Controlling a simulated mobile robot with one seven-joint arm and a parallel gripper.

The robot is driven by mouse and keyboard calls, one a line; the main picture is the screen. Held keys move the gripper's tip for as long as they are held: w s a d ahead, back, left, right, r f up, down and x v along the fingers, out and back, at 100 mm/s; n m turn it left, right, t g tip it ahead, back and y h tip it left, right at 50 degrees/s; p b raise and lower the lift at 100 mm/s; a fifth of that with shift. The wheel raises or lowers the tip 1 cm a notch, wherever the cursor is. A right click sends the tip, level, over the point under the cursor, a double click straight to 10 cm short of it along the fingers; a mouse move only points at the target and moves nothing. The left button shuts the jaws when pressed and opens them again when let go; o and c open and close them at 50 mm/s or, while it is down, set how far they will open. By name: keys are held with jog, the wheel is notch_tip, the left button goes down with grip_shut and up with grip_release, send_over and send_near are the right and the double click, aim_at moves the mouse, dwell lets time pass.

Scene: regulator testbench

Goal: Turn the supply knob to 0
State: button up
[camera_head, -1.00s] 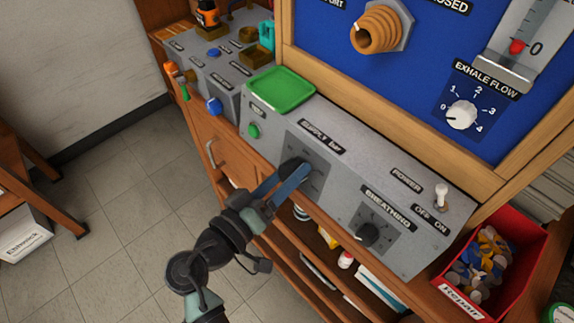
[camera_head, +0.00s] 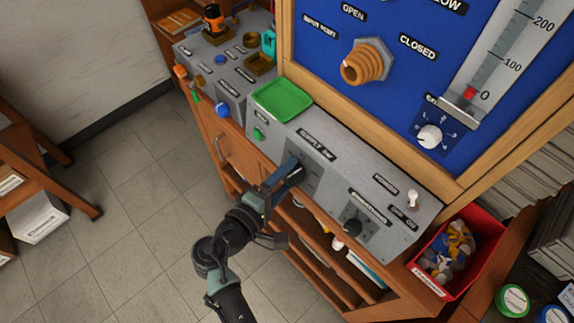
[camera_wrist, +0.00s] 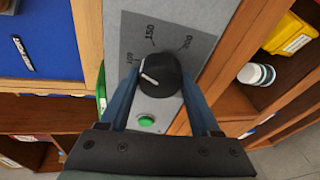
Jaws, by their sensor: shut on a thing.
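The supply knob (camera_wrist: 165,72) is black and round with a white pointer line. In the wrist view it sits between the two blue fingers of my gripper (camera_wrist: 161,76), which is shut on it. The pointer line lies on the knob's left side and points up and left, near a dial mark that looks like 100. The 150 and 200 marks show above it; the 0 mark cannot be made out. In the head view my gripper (camera_head: 291,170) reaches the supply dial plate (camera_head: 313,180) on the sloped grey panel, and the fingers hide most of the knob.
The breathing knob (camera_head: 353,227) and power switch (camera_head: 413,198) are to the right on the panel. A green tray (camera_head: 281,99) lies on top, with a green button (camera_head: 258,134) below it. A red bin (camera_head: 437,286) stands at the right. The blue gauge board (camera_head: 400,60) rises behind.

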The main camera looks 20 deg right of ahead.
jog(key=n+p, duration=0.3)
jog(key=shift+r+n+g+p, duration=0.3)
jog(key=n+p, duration=0.3)
jog(key=shift+g+y, duration=0.4)
jog(key=n+g+p, duration=0.1)
jog(key=n+p, duration=0.1)
jog(key=n, duration=0.1)
jog(key=shift+f+p, duration=0.1)
jog(key=shift+p, duration=0.25)
jog(key=n+p, duration=0.1)
jog(key=n, duration=0.2)
jog(key=shift+f+g+p, duration=0.1)
jog(key=shift+g+p, duration=0.25)
jog(key=shift+g, duration=0.05)
jog(key=n+p, duration=0.1)
jog(key=n, duration=0.2)
jog(key=shift+n+g+h, duration=0.3)
jog(key=shift+g, duration=0.1)
jog(key=n, duration=0.3)
jog(key=shift+s+f+g+h, duration=0.1)
jog(key=shift+f+g+h, duration=0.05)
jog(key=shift+g+h, duration=0.2)
jog(key=n, duration=0.3)
jog(key=shift+n+g+h+b, duration=0.25)
jog(key=shift+n+g+b, duration=0.1)
jog(key=shift+n+b, duration=0.05)
jog(key=shift+n+h+b, duration=0.3)
jog(key=shift+n+b, duration=0.05)
jog(key=shift+n, duration=0.85)
jog(key=shift+s, duration=0.1)
